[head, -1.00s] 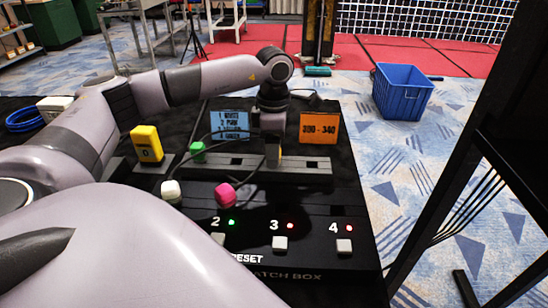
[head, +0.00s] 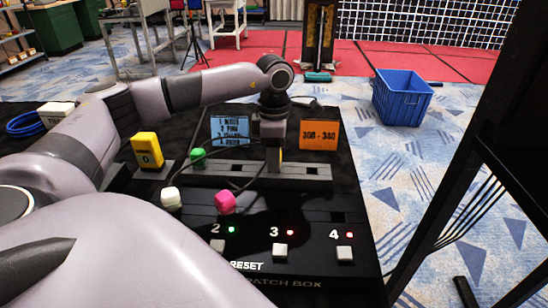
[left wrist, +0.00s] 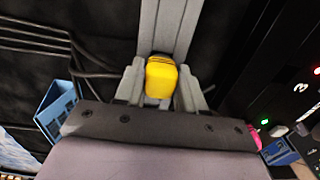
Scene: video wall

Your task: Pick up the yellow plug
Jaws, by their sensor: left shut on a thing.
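The yellow plug (left wrist: 161,77) sits between the two fingers of my left gripper (left wrist: 160,92) in the left wrist view. The gripper is shut on it. In the head view my left gripper (head: 274,160) points straight down at the right part of the long dark rack (head: 314,171). Only a thin bit of yellow shows beside its fingers there. Whether the plug's lower end is still in the rack is hidden. A green plug (head: 198,154) stands at the rack's left part. A white plug (head: 172,198) and a pink plug (head: 225,202) are at the black patch box. My right gripper is not in view.
The patch box has white buttons (head: 280,251) and small lights in front. A blue card (head: 229,128) and an orange card (head: 319,135) stand behind the rack. A yellow device (head: 146,150) is at the left. A blue crate (head: 402,96) stands on the floor. Dark cables trail near the plugs.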

